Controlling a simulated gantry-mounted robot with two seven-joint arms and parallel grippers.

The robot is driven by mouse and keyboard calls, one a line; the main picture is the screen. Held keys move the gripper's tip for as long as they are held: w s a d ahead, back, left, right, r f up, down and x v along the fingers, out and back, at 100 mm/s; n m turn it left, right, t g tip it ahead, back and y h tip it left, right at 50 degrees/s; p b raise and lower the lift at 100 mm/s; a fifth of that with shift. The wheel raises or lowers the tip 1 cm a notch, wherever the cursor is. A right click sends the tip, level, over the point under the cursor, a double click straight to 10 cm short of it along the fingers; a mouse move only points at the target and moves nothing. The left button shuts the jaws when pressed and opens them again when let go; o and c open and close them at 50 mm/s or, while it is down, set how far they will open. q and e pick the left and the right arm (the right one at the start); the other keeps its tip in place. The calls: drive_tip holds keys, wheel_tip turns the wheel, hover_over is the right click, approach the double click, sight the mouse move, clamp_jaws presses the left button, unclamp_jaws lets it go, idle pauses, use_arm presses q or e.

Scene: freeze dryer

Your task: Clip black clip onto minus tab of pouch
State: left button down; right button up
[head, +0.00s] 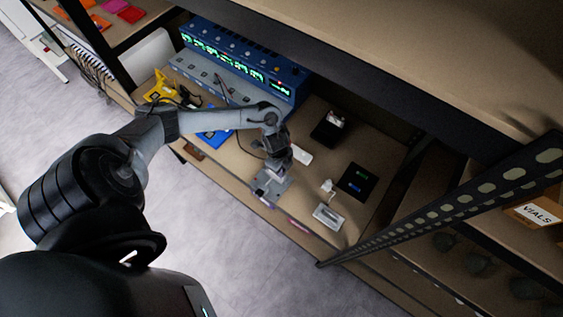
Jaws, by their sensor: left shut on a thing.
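My left gripper (272,174) reaches down over the front part of the wooden bench, with its wrist above it. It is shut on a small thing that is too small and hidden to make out. A flat grey piece (278,188) lies at the fingertips; I cannot tell whether it is the pouch or a fixture. A thin dark cable (241,147) curves across the bench towards the gripper. I cannot clearly pick out the black clip or the minus tab. My right gripper is not in view.
A blue instrument (240,48) with green displays stands at the back of the bench (330,170). A yellow device (160,86), blue item (214,138), black box (329,130), black pad (356,181) and white device (328,216) lie around. A perforated dark post (450,212) crosses at right.

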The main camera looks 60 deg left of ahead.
use_arm(q)
drive_tip(key=shift+f, duration=0.1)
drive_tip(key=c, duration=0.9)
unclamp_jaws()
